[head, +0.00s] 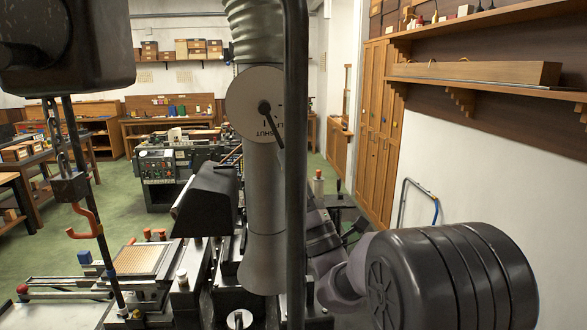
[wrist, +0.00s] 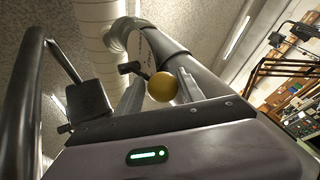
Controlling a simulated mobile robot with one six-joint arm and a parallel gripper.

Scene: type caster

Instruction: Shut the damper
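The damper is a round grey dial plate (head: 242,98) on a vertical grey duct (head: 266,190) in the head view. A thin black lever (head: 274,128) runs from its hub down and right toward a black post. Lettering on the plate includes "SHUT"; the rest is partly hidden. In the wrist view, a yellow ball knob (wrist: 162,87) on a black stem shows between the two grey fingers of my gripper (wrist: 160,93). The fingers are apart, with gaps beside the ball; I cannot tell its depth. My gripper is not clearly visible in the head view.
The black vertical post (head: 296,180) stands in front of the duct and hides part of it. A chain with an orange hook (head: 84,220) hangs at left. Machinery and a bench crowd below the duct. A wooden shelf (head: 480,78) runs along the right wall.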

